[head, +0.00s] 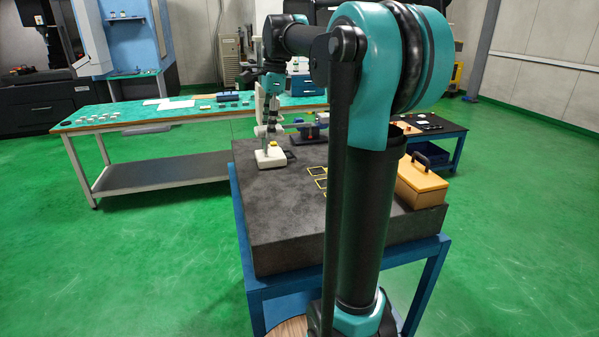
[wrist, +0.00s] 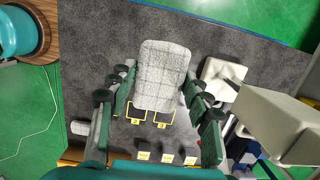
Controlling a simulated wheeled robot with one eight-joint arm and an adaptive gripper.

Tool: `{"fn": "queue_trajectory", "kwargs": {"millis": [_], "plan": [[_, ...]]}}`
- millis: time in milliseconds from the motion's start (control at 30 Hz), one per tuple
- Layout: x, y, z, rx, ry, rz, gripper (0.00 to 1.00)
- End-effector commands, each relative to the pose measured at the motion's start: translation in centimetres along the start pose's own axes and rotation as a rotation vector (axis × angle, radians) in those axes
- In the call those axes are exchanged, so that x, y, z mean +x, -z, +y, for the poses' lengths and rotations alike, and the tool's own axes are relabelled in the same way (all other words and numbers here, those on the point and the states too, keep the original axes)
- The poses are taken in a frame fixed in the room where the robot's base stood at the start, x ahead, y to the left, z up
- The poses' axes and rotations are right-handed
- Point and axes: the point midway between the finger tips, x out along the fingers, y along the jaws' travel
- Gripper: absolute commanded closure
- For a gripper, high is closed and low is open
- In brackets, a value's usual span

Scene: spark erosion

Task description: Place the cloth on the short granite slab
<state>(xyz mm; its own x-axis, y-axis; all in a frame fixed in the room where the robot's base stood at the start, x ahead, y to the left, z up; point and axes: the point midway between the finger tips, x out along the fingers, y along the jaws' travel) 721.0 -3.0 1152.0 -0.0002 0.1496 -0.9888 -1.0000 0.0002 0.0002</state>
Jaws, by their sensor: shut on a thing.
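The cloth (wrist: 161,72) is a light grey, rounded, pad-like piece in the middle of the wrist view. My gripper (wrist: 158,88) has its teal and dark fingers on both sides of the cloth and is shut on it. Below it is a dark grey granite slab (head: 285,215), which fills much of the wrist view (wrist: 95,35). The slab rests on a blue stand. Whether the cloth touches the slab is unclear. In the head view my arm covers part of the slab, and the cloth cannot be made out.
A white stand base (head: 271,156) is on the slab, close right of the cloth in the wrist view (wrist: 222,78). Yellow-framed squares (head: 318,172) lie on the slab. A yellow box (head: 422,183) with a dark handle sits at its right. A long green-topped table (head: 130,113) stands behind.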

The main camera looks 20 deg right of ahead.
Motion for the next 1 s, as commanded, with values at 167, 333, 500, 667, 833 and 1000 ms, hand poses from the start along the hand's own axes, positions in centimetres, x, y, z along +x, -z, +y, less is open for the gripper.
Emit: {"fn": "queue_trajectory", "kwargs": {"millis": [167,333,500,667,833,1000], "plan": [[4.4,0.7,0.0,0.0,0.0,0.0,0.75],[8.5,1.3,0.0,0.0,0.0,0.0,0.75],[12.0,1.8,0.0,0.0,0.0,0.0,0.75],[13.7,2.1,0.0,0.0,0.0,0.0,0.75],[14.7,2.2,0.0,0.0,0.0,0.0,0.75],[17.0,2.6,0.0,0.0,0.0,0.0,0.75]]}}
